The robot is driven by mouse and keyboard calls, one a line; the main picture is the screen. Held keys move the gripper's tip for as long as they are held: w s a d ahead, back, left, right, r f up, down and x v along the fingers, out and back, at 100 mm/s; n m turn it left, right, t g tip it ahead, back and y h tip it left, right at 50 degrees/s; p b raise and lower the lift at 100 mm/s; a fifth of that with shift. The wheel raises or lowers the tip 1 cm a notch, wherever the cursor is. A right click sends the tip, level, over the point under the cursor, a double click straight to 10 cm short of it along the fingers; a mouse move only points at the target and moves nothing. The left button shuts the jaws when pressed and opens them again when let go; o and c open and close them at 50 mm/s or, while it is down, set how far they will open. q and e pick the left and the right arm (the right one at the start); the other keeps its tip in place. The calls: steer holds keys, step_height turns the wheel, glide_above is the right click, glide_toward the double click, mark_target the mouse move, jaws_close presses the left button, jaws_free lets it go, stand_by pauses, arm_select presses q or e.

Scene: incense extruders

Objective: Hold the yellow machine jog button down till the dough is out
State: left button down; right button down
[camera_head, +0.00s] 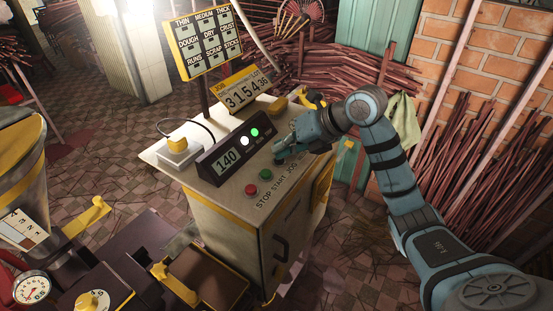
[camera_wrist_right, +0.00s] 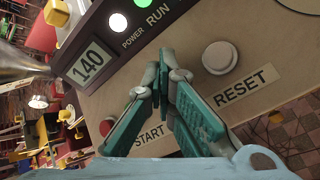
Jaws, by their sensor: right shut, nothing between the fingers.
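The control cabinet (camera_head: 200,180) with yellow trim stands mid-view, with labels STOP, START and JOG along its top. My right gripper (camera_head: 281,153) is shut and empty, its fingertips low over the panel where the jog button sits. The fingers hide that button, so I cannot tell its colour or whether it is pressed. In the right wrist view my shut fingers (camera_wrist_right: 166,62) point at the panel between the START label (camera_wrist_right: 148,137) and the white reset button (camera_wrist_right: 220,57). The red stop button (camera_head: 252,189) and green start button (camera_head: 266,174) are uncovered. No dough is discernible.
The display (camera_head: 226,161) reads 140; the white power light (camera_head: 245,141) and green run light (camera_head: 255,132) are lit. A counter sign (camera_head: 244,92) stands behind. A yellow-rimmed hopper (camera_head: 22,160) and pressure gauge (camera_head: 31,288) are at left. Stick bundles (camera_head: 480,160) line the right wall.

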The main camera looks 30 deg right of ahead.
steer(key=shift+r+p, duration=0.9)
step_height(320, 180, up, 5)
steer(key=p, duration=0.4)
steer(key=shift+p, duration=0.3)
steer(key=shift+w, duration=0.1)
